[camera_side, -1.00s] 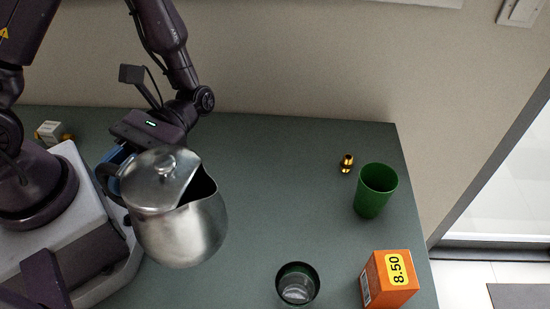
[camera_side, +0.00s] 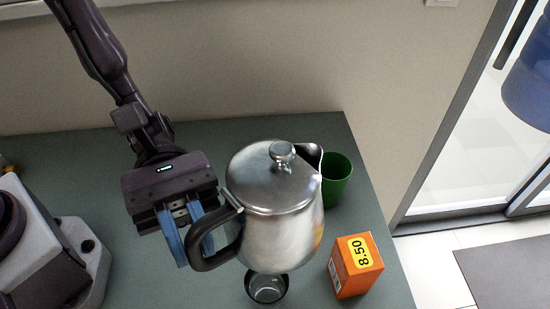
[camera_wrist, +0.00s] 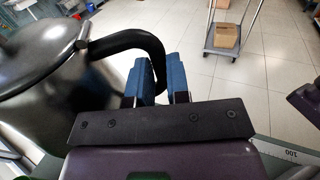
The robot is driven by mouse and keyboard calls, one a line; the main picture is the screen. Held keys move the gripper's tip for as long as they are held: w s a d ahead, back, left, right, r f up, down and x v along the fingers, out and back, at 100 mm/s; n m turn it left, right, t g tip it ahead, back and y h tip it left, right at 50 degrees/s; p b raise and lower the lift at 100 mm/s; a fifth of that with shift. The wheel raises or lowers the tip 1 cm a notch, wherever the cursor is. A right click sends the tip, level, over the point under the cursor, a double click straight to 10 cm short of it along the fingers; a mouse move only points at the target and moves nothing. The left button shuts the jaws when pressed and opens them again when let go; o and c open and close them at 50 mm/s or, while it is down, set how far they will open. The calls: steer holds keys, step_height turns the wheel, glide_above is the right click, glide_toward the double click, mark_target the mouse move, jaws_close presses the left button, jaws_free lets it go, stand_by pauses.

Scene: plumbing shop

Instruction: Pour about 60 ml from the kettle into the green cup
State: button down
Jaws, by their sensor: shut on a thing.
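The steel kettle (camera_side: 277,215) with a lid and black handle is held up over the table in the side view, looking nearly upright. Its spout points right, toward the green cup (camera_side: 337,182). My gripper (camera_side: 190,235), with blue fingers, is shut on the black handle. The wrist view also shows the kettle (camera_wrist: 45,90) at left and my gripper's fingers (camera_wrist: 157,80) around the handle. The green cup stands on the table behind the kettle's spout, partly hidden by the kettle. No liquid stream shows, and the inside of the cup is not visible.
A clear dark-rimmed glass (camera_side: 267,288) stands below the kettle, partly hidden.

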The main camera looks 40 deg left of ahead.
mark_target(285, 252)
steer(key=w+d+n+t, duration=0.1)
steer(key=d+t, duration=0.1)
steer(key=w+d+n+t+h, duration=0.1)
steer(key=w+d+n+t, duration=0.1)
steer(key=t, duration=0.1)
steer(key=w+d+f+n+t, duration=0.1)
steer(key=w+d+n+t, duration=0.1)
steer(key=t, duration=0.1)
steer(key=shift+d+f, duration=0.1)
steer(key=shift+d, duration=0.25)
steer(key=shift+w+d+f+n+t, duration=0.2)
steer(key=shift+w+n+t, duration=0.1)
steer(key=shift+n+t, duration=0.3)
steer(key=shift+w+f, duration=0.1)
steer(key=shift+f, duration=2.4)
steer(key=shift+r, duration=0.1)
